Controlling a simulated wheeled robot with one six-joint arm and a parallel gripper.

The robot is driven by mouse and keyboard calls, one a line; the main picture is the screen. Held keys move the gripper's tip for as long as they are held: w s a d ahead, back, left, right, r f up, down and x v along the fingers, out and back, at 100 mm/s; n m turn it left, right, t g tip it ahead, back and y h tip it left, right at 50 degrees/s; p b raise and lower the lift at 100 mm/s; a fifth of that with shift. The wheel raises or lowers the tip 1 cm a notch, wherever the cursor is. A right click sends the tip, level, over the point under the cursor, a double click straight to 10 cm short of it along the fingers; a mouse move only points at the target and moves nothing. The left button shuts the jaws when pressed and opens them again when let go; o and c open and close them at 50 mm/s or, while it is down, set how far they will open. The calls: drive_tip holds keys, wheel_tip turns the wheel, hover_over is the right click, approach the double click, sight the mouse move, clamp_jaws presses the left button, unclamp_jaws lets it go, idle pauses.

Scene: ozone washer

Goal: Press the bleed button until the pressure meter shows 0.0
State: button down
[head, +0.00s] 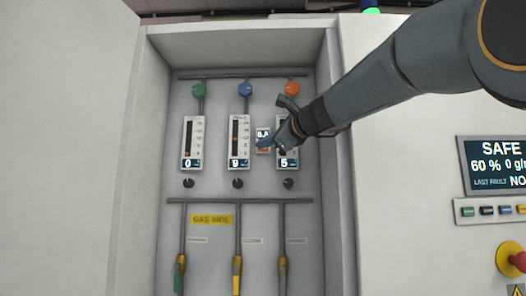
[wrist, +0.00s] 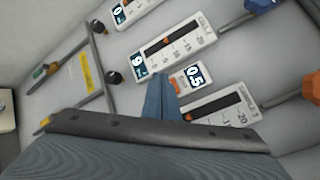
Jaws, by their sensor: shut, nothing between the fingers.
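The small pressure meter (wrist: 195,76) is a white panel with a dark display that reads 0.5 in the wrist view. In the head view the same meter (head: 263,132) is partly covered by my gripper. The orange bleed button (wrist: 173,84) is on the meter's lower end, partly hidden by my fingertips. My gripper (wrist: 160,82) is shut and empty, its blue fingers pointing at the panel. In the head view my gripper (head: 264,143) is right at the meter, over the button area. I cannot tell whether the fingertips touch the button.
Tall gauges flank the meter: a left gauge (head: 193,143), a middle gauge (head: 238,142) and a partly hidden right gauge (head: 284,158). Blue (head: 245,89) and orange (head: 291,88) knobs sit above. The open cabinet door (head: 85,150) is at left; a status screen (head: 493,165) is at right.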

drive_tip(key=shift+s, duration=1.25)
